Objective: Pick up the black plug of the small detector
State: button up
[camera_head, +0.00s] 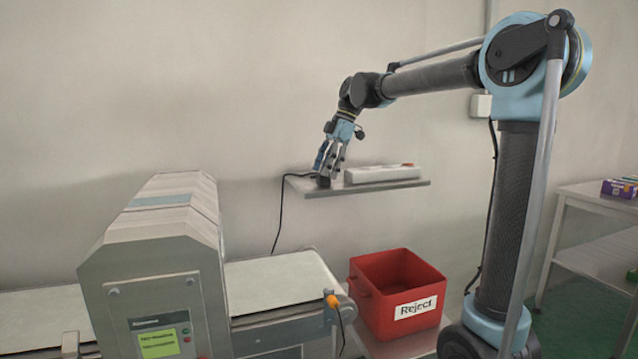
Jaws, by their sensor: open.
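The black plug (324,182) is on the left part of a small wall shelf (408,184), with its black cable hanging down past the shelf's left edge. My gripper (328,174) is right above the plug, pointing down, with its fingers spread around or just over it. The fingers are open; whether they touch the plug cannot be told. The detector (160,262) is a grey metal housing over a conveyor at the left, with a lit green display.
A white power strip (382,174) lies on the shelf right of my gripper. A red bin marked Reject (385,310) stands below. The conveyor belt (275,280) is empty. A metal table (590,200) with a purple box (619,188) is at the right.

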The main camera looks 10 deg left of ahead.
jog(key=shift+x, duration=1.25)
jog(key=shift+c, duration=0.6)
jog(key=c, duration=1.2)
